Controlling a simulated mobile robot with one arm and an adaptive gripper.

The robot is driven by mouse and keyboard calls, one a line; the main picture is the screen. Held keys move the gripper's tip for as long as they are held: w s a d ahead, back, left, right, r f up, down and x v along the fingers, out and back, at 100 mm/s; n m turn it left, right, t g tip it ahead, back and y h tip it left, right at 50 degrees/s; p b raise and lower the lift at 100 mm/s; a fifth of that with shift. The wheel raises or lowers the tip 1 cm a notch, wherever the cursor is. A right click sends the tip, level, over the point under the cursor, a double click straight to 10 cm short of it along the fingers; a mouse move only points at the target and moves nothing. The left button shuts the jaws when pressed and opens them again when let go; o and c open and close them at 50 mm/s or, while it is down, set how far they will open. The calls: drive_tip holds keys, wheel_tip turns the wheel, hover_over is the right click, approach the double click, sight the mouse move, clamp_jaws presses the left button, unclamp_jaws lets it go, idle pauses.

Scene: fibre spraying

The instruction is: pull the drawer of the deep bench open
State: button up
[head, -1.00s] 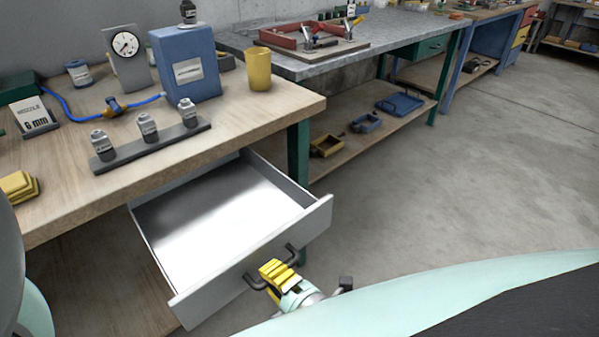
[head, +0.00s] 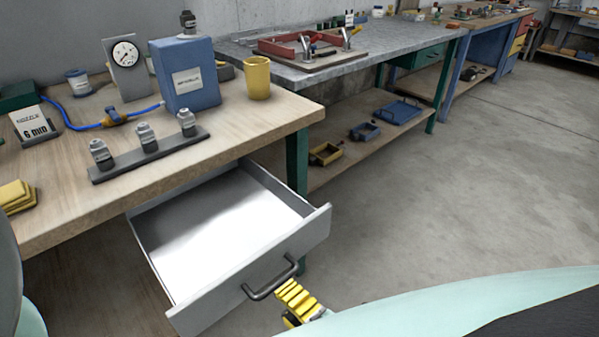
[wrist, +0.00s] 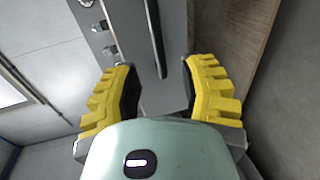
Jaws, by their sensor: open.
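The drawer (head: 225,225) of the wooden-topped bench (head: 200,140) is pulled out, and its inside looks empty. Its grey front carries a dark bar handle (head: 271,279).
On the bench top stand a rack of nozzles (head: 148,150), a blue box (head: 187,75), a yellow cup (head: 257,78) and a dial gauge (head: 126,60). A green bench leg (head: 297,165) is right of the drawer. Open concrete floor (head: 450,190) lies to the right.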

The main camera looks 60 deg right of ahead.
drive_tip(key=v, duration=0.6)
drive_tip(key=shift+s, duration=0.35)
drive_tip(key=shift+a+r, duration=0.1)
idle(0.4)
